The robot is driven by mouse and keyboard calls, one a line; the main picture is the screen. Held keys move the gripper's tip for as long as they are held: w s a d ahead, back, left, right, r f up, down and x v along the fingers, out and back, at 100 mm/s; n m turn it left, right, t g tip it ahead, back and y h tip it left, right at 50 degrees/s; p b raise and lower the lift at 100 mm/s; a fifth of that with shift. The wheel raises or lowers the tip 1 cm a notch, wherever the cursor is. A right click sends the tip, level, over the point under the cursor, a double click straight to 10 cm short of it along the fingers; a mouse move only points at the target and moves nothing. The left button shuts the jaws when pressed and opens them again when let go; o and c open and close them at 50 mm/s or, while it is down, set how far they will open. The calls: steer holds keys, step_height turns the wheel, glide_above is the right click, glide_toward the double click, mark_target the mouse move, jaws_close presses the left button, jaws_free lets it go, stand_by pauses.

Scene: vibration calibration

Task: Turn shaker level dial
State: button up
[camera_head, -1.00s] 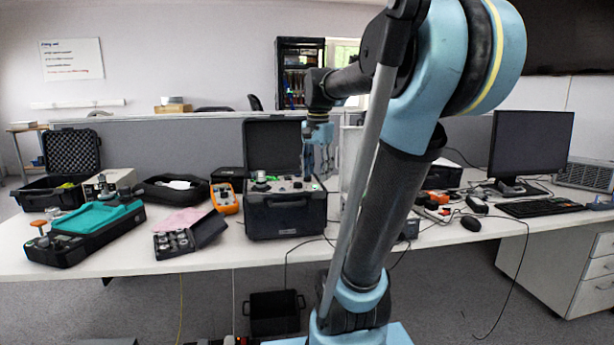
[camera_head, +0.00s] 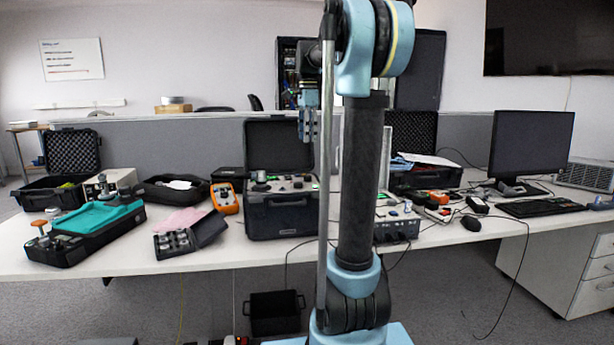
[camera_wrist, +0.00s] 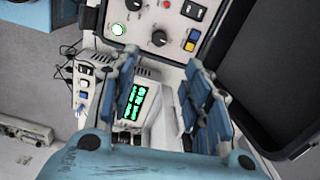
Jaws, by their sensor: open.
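A black open case (camera_head: 285,218) stands on the table in the head view, with a control panel (camera_head: 283,186) in its top. I cannot read which dial is the shaker level dial. My gripper (camera_head: 308,125) is above the panel, in front of the raised lid. In the wrist view its blue fingers (camera_wrist: 162,62) are spread apart with nothing held between them.
A unit with a green display (camera_wrist: 137,100) shows between the fingers. The case's raised lid (camera_head: 279,144) stands behind the panel. An orange meter (camera_head: 225,198) and a small black case (camera_head: 190,237) lie left. My arm hides the table just right of the case.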

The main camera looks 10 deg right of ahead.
mark_target(308, 176)
step_height(308, 176, down, 15)
steer(key=shift+r, duration=0.1)
stand_by(0.4)
steer(key=shift+c, duration=0.5)
jaws_close()
